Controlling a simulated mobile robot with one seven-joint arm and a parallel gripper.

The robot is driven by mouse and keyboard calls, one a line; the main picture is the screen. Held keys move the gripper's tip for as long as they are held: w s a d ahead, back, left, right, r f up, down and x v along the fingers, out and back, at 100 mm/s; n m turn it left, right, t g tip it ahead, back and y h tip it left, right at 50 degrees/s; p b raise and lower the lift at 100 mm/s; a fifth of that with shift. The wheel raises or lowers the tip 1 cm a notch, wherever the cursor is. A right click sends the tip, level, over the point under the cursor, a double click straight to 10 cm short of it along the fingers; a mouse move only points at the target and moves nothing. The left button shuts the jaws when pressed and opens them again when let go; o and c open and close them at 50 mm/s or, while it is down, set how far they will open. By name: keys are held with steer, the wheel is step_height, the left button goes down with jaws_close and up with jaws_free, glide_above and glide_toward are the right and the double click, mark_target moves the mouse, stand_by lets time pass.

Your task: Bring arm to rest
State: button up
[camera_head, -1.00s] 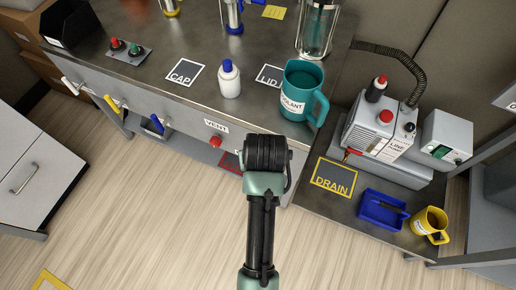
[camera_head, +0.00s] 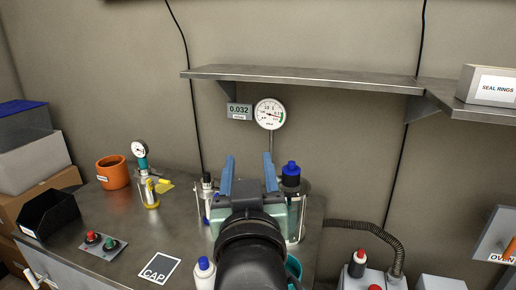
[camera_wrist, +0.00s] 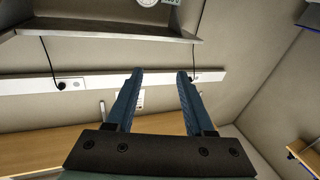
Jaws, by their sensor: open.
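My gripper (camera_head: 249,176) is raised over the bench in the head view, its two blue fingers apart with nothing between them. My arm runs up from the bottom of the head view and hides part of the bench. A white bottle with a blue cap (camera_head: 203,272) stands left of my arm. A teal mug (camera_head: 293,268) is mostly hidden behind it. A blue-capped glass vessel (camera_head: 291,178) stands just right of the gripper.
A wall shelf (camera_head: 300,77) spans above the gripper, with a dial gauge (camera_head: 269,113) below it. An orange pot (camera_head: 112,172), a small gauge fitting (camera_head: 141,165) and a black bin (camera_head: 48,214) stand on the bench's left. The CAP square (camera_head: 159,269) is clear.

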steer(key=s+d+r+m+t, duration=0.1)
steer(key=s+r+t, duration=0.3)
steer(key=s+r, duration=0.5)
steer(key=s+r+t, duration=0.5)
steer(key=s+r, duration=0.1)
steer(key=r, duration=0.7)
step_height(320, 180, up, 14)
steer(key=p, duration=1.3)
steer(key=shift+w+f+h+p, duration=0.2)
steer(key=shift+w+h+p, duration=0.1)
steer(key=shift+w+p, duration=0.15)
steer(key=shift+d, duration=0.1)
